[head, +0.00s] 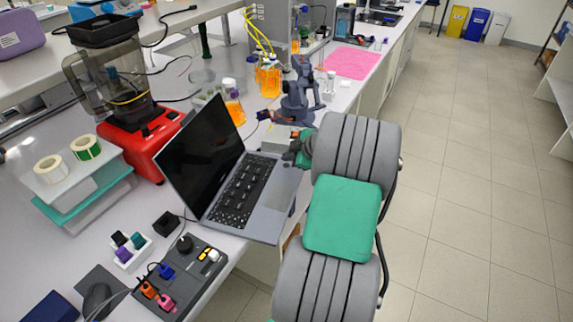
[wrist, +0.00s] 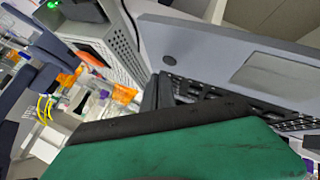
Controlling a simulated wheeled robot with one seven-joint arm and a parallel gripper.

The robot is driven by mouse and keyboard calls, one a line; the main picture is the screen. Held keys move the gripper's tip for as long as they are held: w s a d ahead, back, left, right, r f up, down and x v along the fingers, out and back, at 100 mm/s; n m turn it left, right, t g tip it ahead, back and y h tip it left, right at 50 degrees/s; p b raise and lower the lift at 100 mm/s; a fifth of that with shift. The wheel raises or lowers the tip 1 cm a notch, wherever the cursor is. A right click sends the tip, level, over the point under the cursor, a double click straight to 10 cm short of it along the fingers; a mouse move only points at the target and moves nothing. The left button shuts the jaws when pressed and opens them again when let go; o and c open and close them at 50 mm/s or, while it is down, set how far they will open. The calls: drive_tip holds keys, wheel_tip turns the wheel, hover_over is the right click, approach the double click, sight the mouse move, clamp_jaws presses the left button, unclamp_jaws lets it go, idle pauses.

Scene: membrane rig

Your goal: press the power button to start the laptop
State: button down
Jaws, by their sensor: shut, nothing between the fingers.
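The open laptop (head: 262,211) stands on the bench with its keyboard and touchpad facing up. Its screen (head: 203,148) is dark. In the wrist view the laptop deck (wrist: 215,50) fills the upper right, with the touchpad and part of the keyboard showing. A small round dark button (wrist: 170,60) sits near the deck's corner; I cannot make it out in the head view. My gripper (head: 295,152) is at the laptop's far right corner, shut and empty. Its dark fingertips (wrist: 154,93) show close to the deck and the button; I cannot tell whether they touch.
A red blender (head: 143,140) stands left of the laptop. A microscope (head: 298,95) and orange-liquid bottles (head: 268,78) stand behind. A pale vented box (wrist: 105,42) is close to my gripper. The floor at right is clear.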

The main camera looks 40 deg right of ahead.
sight(288, 167)
drive_tip(key=shift+f, duration=0.15)
idle(0.3)
drive_tip(key=shift+f+b, duration=0.35)
drive_tip(key=shift+b, duration=0.45)
drive_tip(key=shift+f+b, duration=0.35)
drive_tip(key=shift+b, duration=0.2)
drive_tip(key=shift+r, duration=0.85)
wheel_tip(288, 167, up, 6)
drive_tip(key=p, duration=0.1)
drive_tip(key=shift+p, duration=0.3)
